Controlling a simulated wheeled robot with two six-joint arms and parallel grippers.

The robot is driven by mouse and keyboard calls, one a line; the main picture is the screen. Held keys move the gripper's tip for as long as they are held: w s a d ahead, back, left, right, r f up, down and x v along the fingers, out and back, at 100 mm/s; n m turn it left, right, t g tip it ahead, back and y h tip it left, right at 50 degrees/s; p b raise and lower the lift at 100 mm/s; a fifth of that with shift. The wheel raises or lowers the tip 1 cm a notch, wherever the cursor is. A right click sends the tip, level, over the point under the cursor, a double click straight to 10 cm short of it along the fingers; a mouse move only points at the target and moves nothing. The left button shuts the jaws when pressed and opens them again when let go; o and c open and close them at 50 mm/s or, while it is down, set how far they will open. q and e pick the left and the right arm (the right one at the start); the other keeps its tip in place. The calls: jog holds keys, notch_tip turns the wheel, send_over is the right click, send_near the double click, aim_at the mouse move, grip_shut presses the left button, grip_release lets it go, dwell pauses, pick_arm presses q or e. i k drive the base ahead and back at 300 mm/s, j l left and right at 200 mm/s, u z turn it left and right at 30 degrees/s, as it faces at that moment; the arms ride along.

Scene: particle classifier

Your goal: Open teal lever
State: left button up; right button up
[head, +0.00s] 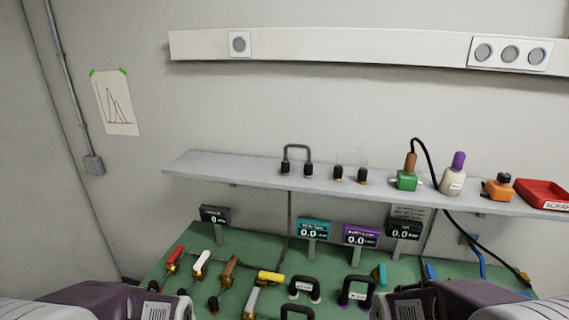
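A small teal handle (380,274), which looks like the teal lever, stands at the right of the green panel, just behind my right arm. Its lower part is hidden, so I cannot tell its position. A teal-framed gauge (313,229) reading 0.0 stands at the back of the panel. My left and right arms, purple and white, come in at the bottom corners. Neither gripper's fingers show.
The green panel (250,245) holds red, white, brown and yellow levers at left, black loop handles in the middle and blue handles at right. A grey shelf (235,172) overhangs the back, carrying fittings, a bottle and a red tray (541,191). A black cable hangs at right.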

aim_at(383, 280)
jog(key=k+z, duration=0.1)
jog(key=z, duration=0.85)
